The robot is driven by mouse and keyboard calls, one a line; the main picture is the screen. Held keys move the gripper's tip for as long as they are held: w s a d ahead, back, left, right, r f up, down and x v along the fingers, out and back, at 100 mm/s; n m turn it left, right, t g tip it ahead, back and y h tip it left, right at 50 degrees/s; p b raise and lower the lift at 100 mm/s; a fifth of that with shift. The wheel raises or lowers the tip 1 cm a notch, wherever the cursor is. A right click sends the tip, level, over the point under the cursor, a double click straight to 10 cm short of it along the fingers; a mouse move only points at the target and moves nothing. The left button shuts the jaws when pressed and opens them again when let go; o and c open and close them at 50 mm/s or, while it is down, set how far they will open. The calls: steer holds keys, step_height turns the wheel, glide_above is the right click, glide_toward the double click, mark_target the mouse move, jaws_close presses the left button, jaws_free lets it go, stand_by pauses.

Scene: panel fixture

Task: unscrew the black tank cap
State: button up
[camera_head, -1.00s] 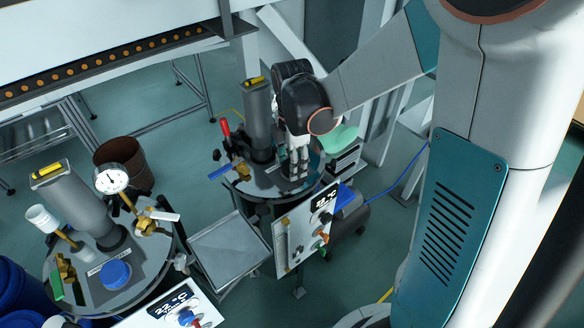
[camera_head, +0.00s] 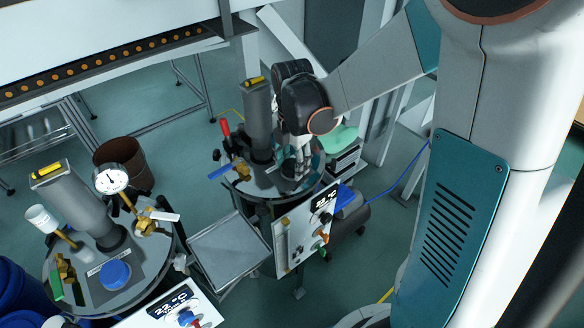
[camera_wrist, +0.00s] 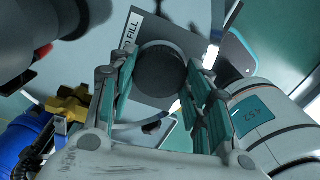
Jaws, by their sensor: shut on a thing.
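The black tank cap (camera_wrist: 161,72) is a round, dark, ribbed cap beside a label ending in "FILL" in the wrist view. My gripper (camera_wrist: 160,82) has its teal-padded fingers on both sides of the cap and is shut on it. In the head view my gripper (camera_head: 297,168) points down onto the lid of the far tank (camera_head: 262,188). The cap is mostly hidden by the fingers there. I cannot tell how far the cap is turned.
A grey column (camera_head: 258,120) and a red-handled valve (camera_head: 226,128) stand left of my gripper on the same lid. A panel reading 22 °C (camera_head: 308,225) hangs in front. A nearer tank with a blue cap (camera_head: 115,273) is at lower left. A grey tray (camera_head: 230,250) lies between.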

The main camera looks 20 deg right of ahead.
mark_target(292, 166)
steer(key=shift+n, duration=1.1)
steer(key=shift+r, duration=0.3)
steer(key=shift+r+p, duration=0.35)
steer(key=shift+p, duration=0.15)
steer(key=shift+r+p, duration=0.35)
steer(key=shift+r, duration=0.15)
steer(key=shift+r+p, duration=1.85)
steer(key=shift+r, duration=0.65)
steer(key=shift+f, duration=0.1)
